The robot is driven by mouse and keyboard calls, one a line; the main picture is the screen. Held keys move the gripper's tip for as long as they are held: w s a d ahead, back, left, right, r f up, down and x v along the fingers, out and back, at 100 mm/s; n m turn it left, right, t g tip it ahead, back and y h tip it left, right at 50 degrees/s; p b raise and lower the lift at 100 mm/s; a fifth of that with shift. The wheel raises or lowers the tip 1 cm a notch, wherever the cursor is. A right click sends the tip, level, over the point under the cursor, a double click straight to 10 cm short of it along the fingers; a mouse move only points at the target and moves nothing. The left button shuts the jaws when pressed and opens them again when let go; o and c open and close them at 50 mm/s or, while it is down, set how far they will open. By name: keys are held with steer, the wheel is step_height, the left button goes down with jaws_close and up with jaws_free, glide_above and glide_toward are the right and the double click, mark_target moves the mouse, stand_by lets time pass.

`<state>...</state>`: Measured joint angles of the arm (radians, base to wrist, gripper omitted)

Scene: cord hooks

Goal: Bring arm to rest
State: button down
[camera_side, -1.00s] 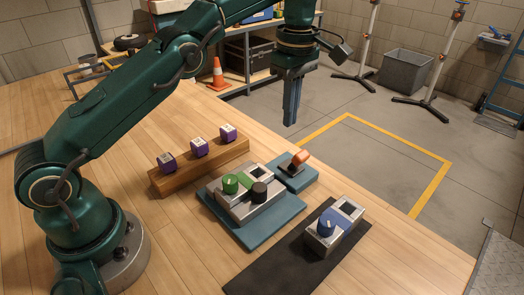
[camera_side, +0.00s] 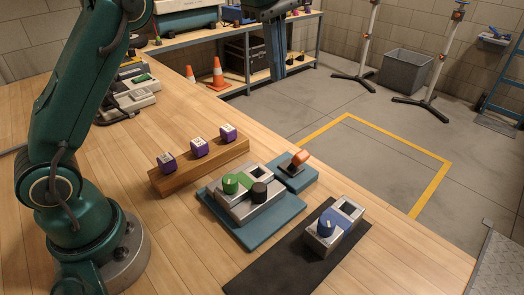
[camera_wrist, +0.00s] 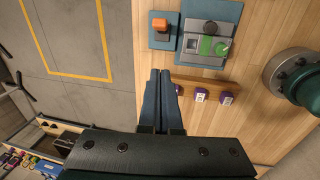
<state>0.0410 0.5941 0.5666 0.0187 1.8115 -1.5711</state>
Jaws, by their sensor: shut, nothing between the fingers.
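My gripper (camera_side: 277,74) is raised high at the top of the side view, its upper part cut off by the picture edge. Its two blue fingers are together with nothing between them. In the wrist view the closed fingertips (camera_wrist: 160,72) point toward the bench, well above it. My arm stands steeply at the left of the side view. The gripper touches nothing that I can see.
Shelving (camera_side: 235,88) stands behind.

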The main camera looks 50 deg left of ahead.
steer(key=s+a+r+m+t, duration=0.1)
steer(key=s+r+m+t, duration=0.2)
steer(key=s+m, duration=0.65)
steer(key=s+f+m, duration=0.8)
steer(key=s+f, duration=0.1)
steer(key=f, duration=0.2)
steer(key=shift+s+t, duration=0.3)
